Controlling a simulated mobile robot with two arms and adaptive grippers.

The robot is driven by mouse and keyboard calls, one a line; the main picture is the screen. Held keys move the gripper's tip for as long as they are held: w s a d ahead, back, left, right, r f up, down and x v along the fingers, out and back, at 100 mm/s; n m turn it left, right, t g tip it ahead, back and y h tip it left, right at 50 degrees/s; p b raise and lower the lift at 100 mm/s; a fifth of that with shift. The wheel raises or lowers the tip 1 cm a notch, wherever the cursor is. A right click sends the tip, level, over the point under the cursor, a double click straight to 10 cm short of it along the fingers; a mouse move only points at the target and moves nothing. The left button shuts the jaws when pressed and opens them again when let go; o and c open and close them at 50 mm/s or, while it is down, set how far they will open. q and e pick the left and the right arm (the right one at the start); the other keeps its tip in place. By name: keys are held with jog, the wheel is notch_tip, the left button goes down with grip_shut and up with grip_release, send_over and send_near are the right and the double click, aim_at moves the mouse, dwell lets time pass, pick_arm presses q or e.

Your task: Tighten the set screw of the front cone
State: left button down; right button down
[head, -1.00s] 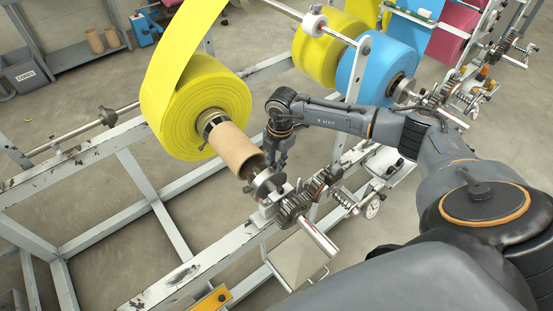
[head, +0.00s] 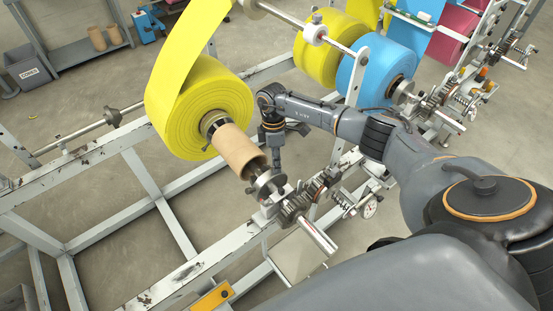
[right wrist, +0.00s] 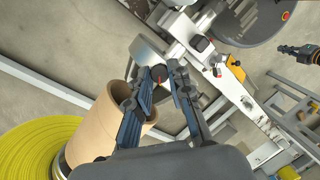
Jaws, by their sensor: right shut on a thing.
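The front cone (head: 264,186) is a grey metal piece on the shaft, at the near end of the brown cardboard core (head: 240,150). In the right wrist view the cone (right wrist: 150,50) is just beyond my fingertips, with the core (right wrist: 95,130) at left. My right gripper (head: 277,168) reaches down beside the cone. In the right wrist view its fingers (right wrist: 167,74) are shut on a small dark piece at the cone, which looks like the set screw (right wrist: 166,80); the fingers mostly hide it. My left gripper is not in view.
A yellow roll (head: 195,110) hangs on the same shaft behind the core. Gears (head: 297,206) and a white frame rail (head: 190,270) lie close to the cone. A blue roll (head: 375,75) stands further right. Grey floor shows between the rails.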

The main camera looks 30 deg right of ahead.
jog(key=shift+m, duration=0.4)
jog(key=c, duration=1.2)
grip_release()
jog(key=v, duration=1.2)
jog(key=shift+w, duration=0.2)
jog(key=shift+d, duration=0.1)
